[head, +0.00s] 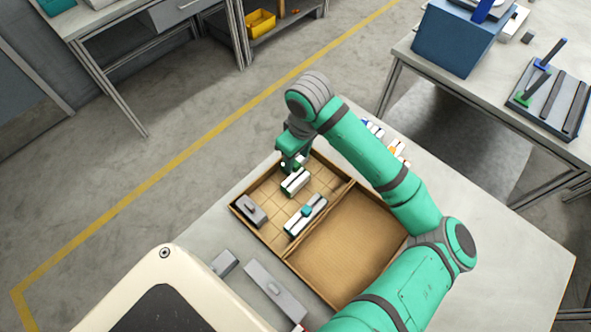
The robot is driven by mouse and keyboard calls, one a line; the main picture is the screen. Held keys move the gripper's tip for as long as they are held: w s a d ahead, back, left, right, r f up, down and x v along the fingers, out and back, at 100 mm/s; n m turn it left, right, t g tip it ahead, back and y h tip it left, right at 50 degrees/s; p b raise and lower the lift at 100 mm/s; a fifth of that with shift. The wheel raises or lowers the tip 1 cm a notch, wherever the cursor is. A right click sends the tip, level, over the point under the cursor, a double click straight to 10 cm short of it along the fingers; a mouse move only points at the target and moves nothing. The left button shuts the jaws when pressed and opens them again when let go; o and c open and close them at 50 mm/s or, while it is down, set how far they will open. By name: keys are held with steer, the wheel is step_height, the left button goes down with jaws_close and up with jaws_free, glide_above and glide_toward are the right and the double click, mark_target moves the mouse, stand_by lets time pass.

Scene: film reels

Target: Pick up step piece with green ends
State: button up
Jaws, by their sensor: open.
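A wooden tray (318,274) with two compartments lies on the pale table. Its left compartment has a grid floor and holds 3 small pieces. A white and dark piece (296,182) with what looks like green at its ends lies near the back, just below my gripper in the picture. A longer white and dark piece (305,215) with a teal block on top lies nearer the middle. A grey stepped piece (251,211) lies at the left corner. My gripper (291,168) is open over the back of this compartment, partly hidden by my wrist. Whether it touches the nearest piece is unclear.
The tray's right compartment is empty. Grey blocks (274,290) lie on the table in front of the tray. Small coloured parts (398,149) lie behind my forearm. Another table at the upper right holds a blue box (455,40) and a dark rack (552,98).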

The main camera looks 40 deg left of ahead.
mark_target(296, 164)
steer(key=shift+a+f, duration=0.15)
steer(key=shift+f, duration=1.4)
jaws_close()
